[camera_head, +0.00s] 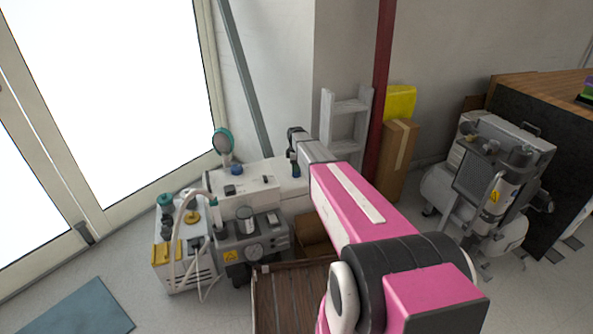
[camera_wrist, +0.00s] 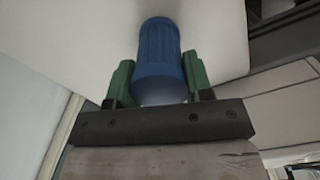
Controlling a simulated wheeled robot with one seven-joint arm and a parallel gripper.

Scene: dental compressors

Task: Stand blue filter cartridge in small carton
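The blue filter cartridge (camera_wrist: 158,50) is a ribbed cylinder in the wrist view, between the green fingers of my gripper (camera_wrist: 160,75). Both fingers lie close against its sides, and it looks gripped. In the head view my gripper (camera_head: 295,153) is at the far end of my pink arm, over the right part of the white machine housing. A small blue bit of the cartridge (camera_head: 296,170) shows below it. Whether the cartridge touches the housing cannot be told. A small open brown carton (camera_head: 318,250) is in front of the housing, partly hidden by my arm.
Hoses and a gauge unit (camera_head: 254,250) stand in front. A slatted wooden crate (camera_head: 283,300) is nearer. A red post (camera_head: 380,90) and white ladder (camera_head: 349,105) stand behind.

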